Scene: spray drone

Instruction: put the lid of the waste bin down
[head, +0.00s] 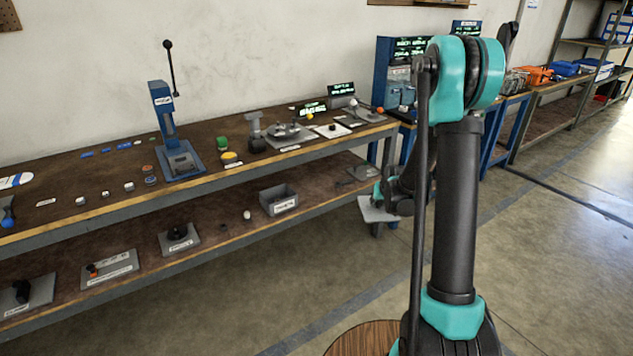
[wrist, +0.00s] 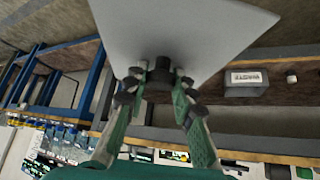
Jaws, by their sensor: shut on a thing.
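The lid is a flat light-grey plate with a dark round knob, and it fills the upper middle of the wrist view (wrist: 190,30). My gripper (wrist: 158,88) is shut on the lid's knob, with one green-padded finger on each side. In the head view a light-grey corner of the lid (head: 373,212) shows at the end of the workbench, left of my arm.
A long two-level workbench (head: 110,207) runs along the wall. A small grey open box (head: 285,207) with a label stands on its lower shelf. A blue press (head: 170,130) and several small parts are on top. The floor (head: 300,290) in front is clear.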

